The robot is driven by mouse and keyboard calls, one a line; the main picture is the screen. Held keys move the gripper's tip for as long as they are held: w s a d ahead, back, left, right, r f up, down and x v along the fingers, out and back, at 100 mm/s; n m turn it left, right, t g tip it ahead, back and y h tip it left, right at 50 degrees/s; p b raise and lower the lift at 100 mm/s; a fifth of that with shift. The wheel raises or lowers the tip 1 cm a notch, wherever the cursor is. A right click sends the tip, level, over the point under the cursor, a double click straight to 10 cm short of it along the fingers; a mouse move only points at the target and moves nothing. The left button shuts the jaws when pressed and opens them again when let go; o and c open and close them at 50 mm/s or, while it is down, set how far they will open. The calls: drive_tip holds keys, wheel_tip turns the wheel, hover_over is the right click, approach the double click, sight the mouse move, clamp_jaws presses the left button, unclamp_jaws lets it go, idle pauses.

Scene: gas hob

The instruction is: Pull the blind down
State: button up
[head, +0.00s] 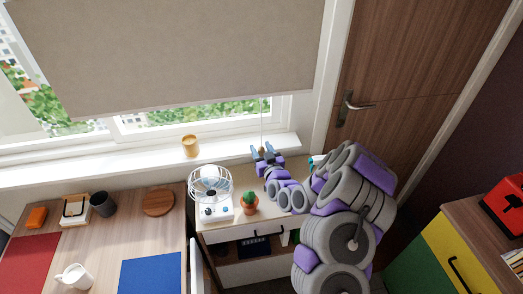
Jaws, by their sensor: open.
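The beige roller blind (180,50) hangs over the upper window, its bottom edge above the sill, with a strip of glass and greenery showing below it. A thin pull cord (262,125) hangs at the right of the window, in front of the frame. My gripper (264,149) is at the cord's lower end, near the right end of the sill. Its two bluish fingers are apart. The cord's end appears between or just behind the fingers; I cannot tell whether they touch it.
A white fan (211,190) and a potted cactus (247,202) stand on the cabinet left of my arm. A wooden door (420,60) is at the right. A desk (110,232) with a mug is at the left.

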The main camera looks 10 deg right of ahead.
drive_tip(key=shift+a, duration=0.1)
drive_tip(key=shift+a, duration=0.1)
drive_tip(key=shift+c, duration=1.4)
clamp_jaws()
wheel_tip(320, 180, down, 10)
drive_tip(key=b, duration=0.2)
drive_tip(key=shift+s, duration=0.1)
drive_tip(key=shift+o, duration=0.6)
unclamp_jaws()
drive_tip(key=shift+f, duration=0.15)
drive_tip(key=shift+o, duration=0.8)
drive_tip(key=shift+r, duration=0.2)
